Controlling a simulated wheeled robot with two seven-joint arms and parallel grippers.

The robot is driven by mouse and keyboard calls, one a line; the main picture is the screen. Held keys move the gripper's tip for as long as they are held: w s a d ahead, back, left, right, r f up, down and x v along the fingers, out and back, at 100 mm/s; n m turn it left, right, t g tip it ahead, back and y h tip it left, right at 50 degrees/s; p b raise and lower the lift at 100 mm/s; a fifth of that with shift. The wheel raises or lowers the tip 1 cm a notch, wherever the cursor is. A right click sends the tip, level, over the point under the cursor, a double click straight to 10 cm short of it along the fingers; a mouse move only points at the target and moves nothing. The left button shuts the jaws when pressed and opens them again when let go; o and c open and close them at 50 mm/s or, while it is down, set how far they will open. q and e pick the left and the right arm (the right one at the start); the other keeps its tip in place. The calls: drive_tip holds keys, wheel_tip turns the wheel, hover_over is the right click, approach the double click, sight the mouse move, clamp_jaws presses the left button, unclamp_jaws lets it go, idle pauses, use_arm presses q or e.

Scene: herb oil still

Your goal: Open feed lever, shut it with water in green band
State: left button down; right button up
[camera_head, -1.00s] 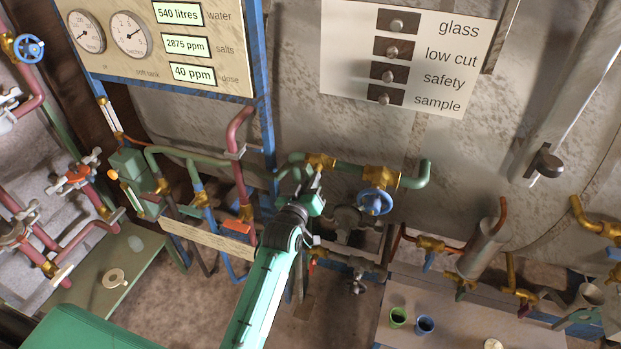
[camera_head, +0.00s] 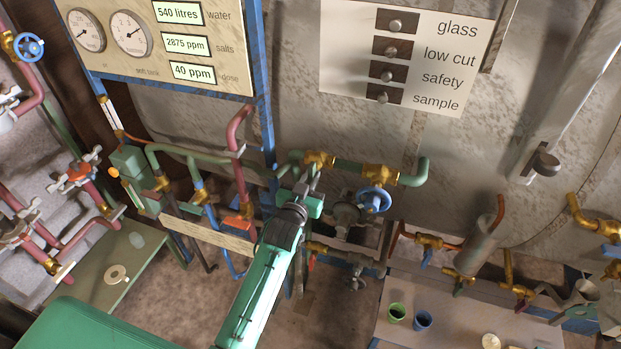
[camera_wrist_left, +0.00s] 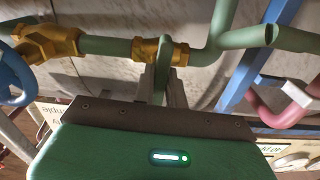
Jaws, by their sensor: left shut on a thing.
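The feed lever is a slim green handle (camera_wrist_left: 163,72) on a brass valve in the green pipe, seen in the left wrist view. My left gripper (camera_head: 314,178) is shut on it below that brass valve (camera_head: 319,159). The gripper's palm and fingers hide most of the lever in the head view. A display reads 540 litres of water (camera_head: 177,12). No green band is readable in these frames. A teal and grey part at the lower right edge looks like my right gripper (camera_head: 562,298), but its jaws are not clear.
A blue handwheel (camera_head: 375,200) on another brass valve stands close right of my left gripper. A red pipe (camera_head: 238,165) rises to its left. Green and blue cups (camera_head: 423,320) stand on a bench at lower right. A label plate (camera_head: 408,55) hangs above.

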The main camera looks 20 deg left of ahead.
use_arm(q)
drive_tip(key=c, duration=1.5)
unclamp_jaws()
drive_tip(key=shift+o, duration=0.2)
drive_tip(key=shift+s+f, duration=0.15)
drive_tip(key=shift+s, duration=0.3)
drive_tip(key=s+b, duration=0.4)
drive_tip(key=s, duration=0.9)
drive_tip(key=shift+a, duration=0.25)
drive_tip(key=shift+w, duration=0.1)
